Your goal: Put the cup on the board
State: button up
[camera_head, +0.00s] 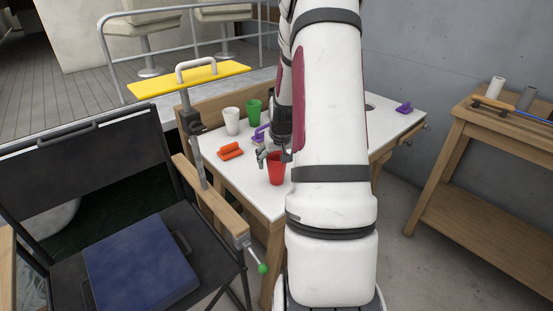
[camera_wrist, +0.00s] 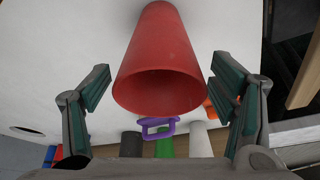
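A red cup (camera_head: 276,172) stands near the front edge of the white-topped table. My gripper (camera_head: 273,154) is at the cup, partly hidden behind my arm in the head view. In the wrist view the red cup (camera_wrist: 160,60) lies between the two spread fingers of my gripper (camera_wrist: 161,68), with a gap visible on each side. A white cup (camera_head: 232,120) and a green cup (camera_head: 253,112) stand farther back on the table. A flat yellow board (camera_head: 150,87) with a pale handle is at the upper left, above a metal clamp bar. I cannot tell which board is meant.
An orange item (camera_head: 230,151) and purple items (camera_head: 404,107) lie on the white table (camera_head: 228,178). A folding chair at left holds a flat blue case (camera_head: 135,262). A wooden bench (camera_head: 500,125) stands at right.

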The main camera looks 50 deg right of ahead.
jog(key=shift+r, duration=0.1)
jog(key=v, duration=1.2)
jog(key=shift+c, duration=0.3)
grip_shut()
dwell(1.0)
